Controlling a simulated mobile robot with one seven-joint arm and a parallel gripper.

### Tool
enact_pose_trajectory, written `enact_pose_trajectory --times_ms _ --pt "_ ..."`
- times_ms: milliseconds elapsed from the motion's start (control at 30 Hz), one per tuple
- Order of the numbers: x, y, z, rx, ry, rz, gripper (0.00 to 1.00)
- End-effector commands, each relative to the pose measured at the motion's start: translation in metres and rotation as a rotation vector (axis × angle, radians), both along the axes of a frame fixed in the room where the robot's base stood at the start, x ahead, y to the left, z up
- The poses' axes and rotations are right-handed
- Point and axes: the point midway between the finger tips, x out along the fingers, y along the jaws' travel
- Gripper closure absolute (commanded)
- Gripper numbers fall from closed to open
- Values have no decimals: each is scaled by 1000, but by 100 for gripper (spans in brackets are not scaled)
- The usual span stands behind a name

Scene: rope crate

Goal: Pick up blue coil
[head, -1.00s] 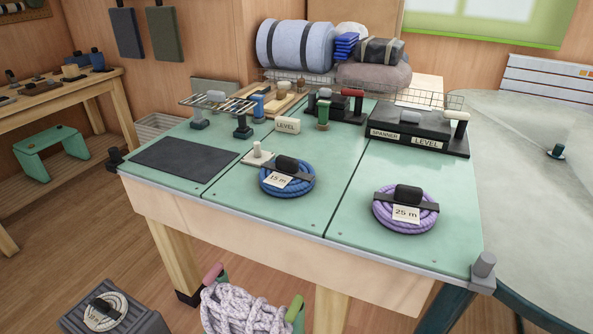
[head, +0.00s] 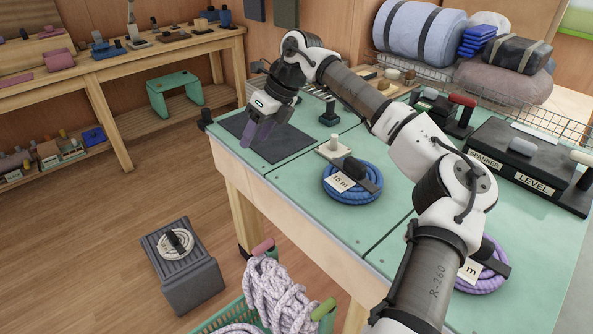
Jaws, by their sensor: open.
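The blue coil (head: 347,197) lies flat on the green table top (head: 300,196), with a dark strap and black block across it and a "15 m" tag. My gripper (head: 257,140) is open and empty, fingers pointing down over the dark mat (head: 283,147) at the table's left end. It is left of the blue coil and apart from it. My arm reaches across the table from the lower right, passing above and right of the coil, which is in full view. The purple coil (head: 488,279) is partly hidden behind my arm.
A pale block with a peg (head: 330,147) stands close behind the blue coil. A black tool holder (head: 520,160) is at the right. A green basket of pale rope (head: 276,295) and a grey crate (head: 182,265) stand below on the floor. Bare table lies in front of the coil.

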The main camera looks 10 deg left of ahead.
Motion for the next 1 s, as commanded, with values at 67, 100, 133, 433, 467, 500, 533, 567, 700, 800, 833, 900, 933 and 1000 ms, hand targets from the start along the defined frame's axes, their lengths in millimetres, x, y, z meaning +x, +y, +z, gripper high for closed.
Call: enact_pose_trajectory --times_ms 67,100,133,433,467,500,533,567,700,800,833,900,933,1000 --pt "37 -78 10 -171 -42 -125 47" --pt "47 -111 14 -242 -52 -174 47" --pt "53 -133 17 -289 -57 -207 47" --pt "66 -231 30 -494 -54 -360 47" --pt "66 -232 25 -495 -52 -362 47" --pt "66 -232 18 -495 -53 -361 47" --pt "66 -232 12 -494 -54 -360 47" --pt "66 -232 6 -493 -53 -360 47" --pt "65 -230 -22 -492 -53 -358 47" --pt "66 -230 -36 -490 -53 -359 47" --pt "66 -230 -40 -490 -54 -358 47" --pt "66 -230 -45 -490 -56 -359 47" --pt "66 -230 -46 -490 -56 -359 47" --pt "66 -229 -49 -490 -56 -359 47"
